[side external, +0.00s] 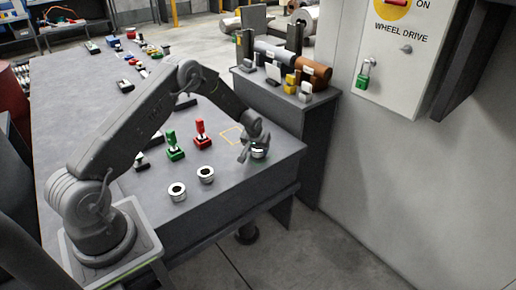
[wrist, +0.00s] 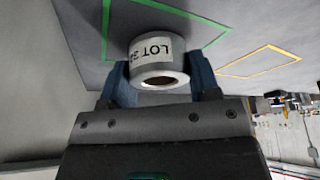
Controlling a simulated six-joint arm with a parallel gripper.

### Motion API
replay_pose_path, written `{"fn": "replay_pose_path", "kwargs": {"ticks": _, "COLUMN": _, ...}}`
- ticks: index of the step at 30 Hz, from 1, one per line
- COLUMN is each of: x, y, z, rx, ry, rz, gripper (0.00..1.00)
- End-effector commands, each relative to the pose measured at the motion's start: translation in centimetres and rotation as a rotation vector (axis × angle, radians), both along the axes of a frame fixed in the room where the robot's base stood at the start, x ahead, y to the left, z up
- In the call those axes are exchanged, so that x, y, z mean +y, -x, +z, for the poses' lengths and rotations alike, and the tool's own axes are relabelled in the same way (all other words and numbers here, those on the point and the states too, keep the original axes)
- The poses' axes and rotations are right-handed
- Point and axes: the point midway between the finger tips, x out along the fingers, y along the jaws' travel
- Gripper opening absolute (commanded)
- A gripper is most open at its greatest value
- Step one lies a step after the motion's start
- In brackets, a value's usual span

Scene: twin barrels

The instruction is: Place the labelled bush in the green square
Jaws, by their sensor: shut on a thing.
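The labelled bush is a short grey ring with a white label whose readable part says "LOT 2" in the wrist view (wrist: 152,47). My gripper (wrist: 155,75) is shut on it, with a blue finger on either side. In the side view my gripper (side external: 252,147) holds the bush (side external: 259,154) near the table's right edge. The green square (wrist: 106,30) is outlined on the table behind the bush in the wrist view, and the bush hides part of it. I cannot tell whether the bush touches the table.
Two more bushes (side external: 177,191) (side external: 206,174) stand on the table (side external: 225,205). A yellow square (wrist: 240,72) lies beside the green one. A green-handled part (side external: 174,148) and a red-handled part (side external: 200,134) stand left of the yellow square. A cabinet (side external: 277,115) with rollers adjoins the table.

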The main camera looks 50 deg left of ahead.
Motion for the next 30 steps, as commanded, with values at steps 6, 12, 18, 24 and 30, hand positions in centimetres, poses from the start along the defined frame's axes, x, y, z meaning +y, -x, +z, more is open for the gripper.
{"fn": "replay_pose_path", "kwargs": {"ticks": 6, "x": 0.0, "y": 0.0, "z": -0.3, "rx": 0.0, "ry": 0.0, "rz": 0.0, "gripper": 0.61}}
{"fn": "replay_pose_path", "kwargs": {"ticks": 12, "x": 0.0, "y": 0.0, "z": -0.3, "rx": 0.001, "ry": 0.001, "rz": 0.0, "gripper": 0.8}}
{"fn": "replay_pose_path", "kwargs": {"ticks": 18, "x": 0.0, "y": 0.0, "z": -0.3, "rx": 0.001, "ry": 0.001, "rz": 0.0, "gripper": 0.82}}
{"fn": "replay_pose_path", "kwargs": {"ticks": 24, "x": -0.2, "y": 0.2, "z": 0.8, "rx": 0.0, "ry": 0.0, "rz": 0.0, "gripper": 0.82}}
{"fn": "replay_pose_path", "kwargs": {"ticks": 30, "x": -0.9, "y": 1.3, "z": 4.3, "rx": -0.003, "ry": -0.001, "rz": 0.0, "gripper": 0.82}}
